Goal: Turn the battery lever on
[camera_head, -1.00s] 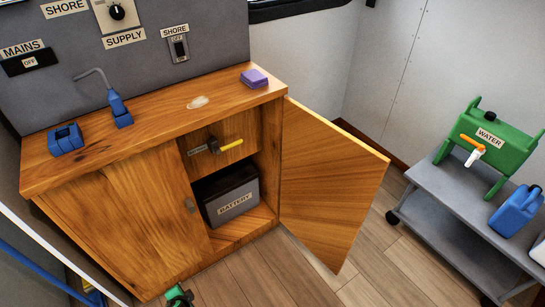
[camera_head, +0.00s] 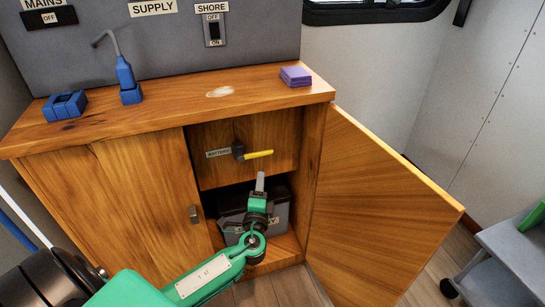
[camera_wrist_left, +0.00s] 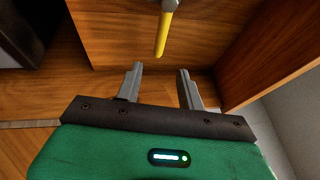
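The battery lever has a yellow handle (camera_head: 258,154) on a dark pivot (camera_head: 238,151), mounted on the wooden panel inside the open cabinet. The handle points right, roughly level, beside a small "BATTERY" label (camera_head: 217,153). My left gripper (camera_head: 260,180) is just below the handle in the head view, apart from it. In the left wrist view the gripper (camera_wrist_left: 160,78) is open and empty, its two grey fingers spread. The yellow handle (camera_wrist_left: 162,35) shows beyond the fingertips, roughly in line with the gap. My right gripper is in no view.
The cabinet door (camera_head: 375,200) stands open on the right, and the closed door (camera_head: 140,195) is on the left. A dark battery box (camera_head: 284,210) sits below the lever, partly hidden by my arm. A purple block (camera_head: 296,76) and blue plug parts (camera_head: 65,105) are on the counter.

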